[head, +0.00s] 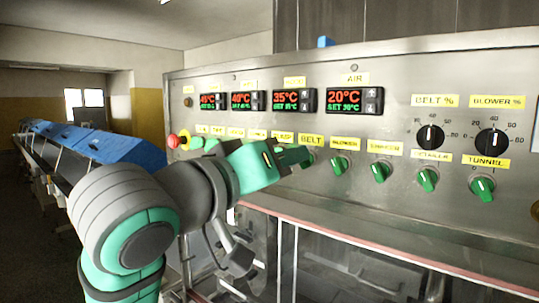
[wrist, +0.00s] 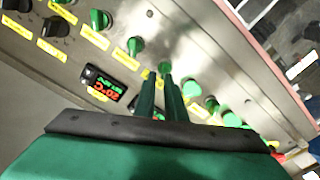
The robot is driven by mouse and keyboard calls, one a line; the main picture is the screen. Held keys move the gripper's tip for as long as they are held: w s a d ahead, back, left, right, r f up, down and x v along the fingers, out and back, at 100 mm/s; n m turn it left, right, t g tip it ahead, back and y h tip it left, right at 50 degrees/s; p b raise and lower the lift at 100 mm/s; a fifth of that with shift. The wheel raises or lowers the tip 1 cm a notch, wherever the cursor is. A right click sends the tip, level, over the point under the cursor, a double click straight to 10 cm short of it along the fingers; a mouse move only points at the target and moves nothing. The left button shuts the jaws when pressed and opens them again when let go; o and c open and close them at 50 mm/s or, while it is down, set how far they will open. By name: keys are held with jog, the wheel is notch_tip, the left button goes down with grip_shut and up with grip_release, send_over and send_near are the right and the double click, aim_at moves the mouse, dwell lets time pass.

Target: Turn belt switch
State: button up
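The belt switch is a green rotary knob (head: 308,160) under the yellow BELT label (head: 311,141) on the steel panel. It is partly covered by my gripper (head: 300,156), which reaches in from the left, close to the panel face. In the wrist view, my gripper's two dark green fingers (wrist: 160,76) point at the knob row with a narrow gap between them. A green knob (wrist: 164,66) shows just past the fingertips; whether it is the belt switch or its neighbour, and whether the fingers touch it, I cannot tell.
More green knobs, such as the one under the TUNNEL label (head: 482,188), continue to the right. Black dials (head: 430,137) and red-lit displays (head: 347,101) sit above. A red emergency button (head: 173,141) is at the left. A guard with clear panes (head: 350,262) lies below.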

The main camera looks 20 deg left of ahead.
jog(key=d, duration=0.2)
jog(key=shift+w+d+f+n+y, duration=0.2)
jog(key=shift+d+f+n+y, duration=0.05)
jog(key=shift+d+n+y, duration=0.05)
jog(key=a+v, duration=0.2)
jog(key=v, duration=1)
jog(key=shift+w+a+r, duration=0.2)
jog(key=shift+a, duration=0.25)
dwell(0.7)
jog(key=v, duration=1.1)
jog(key=shift+a, duration=0.15)
jog(key=shift+w, duration=0.15)
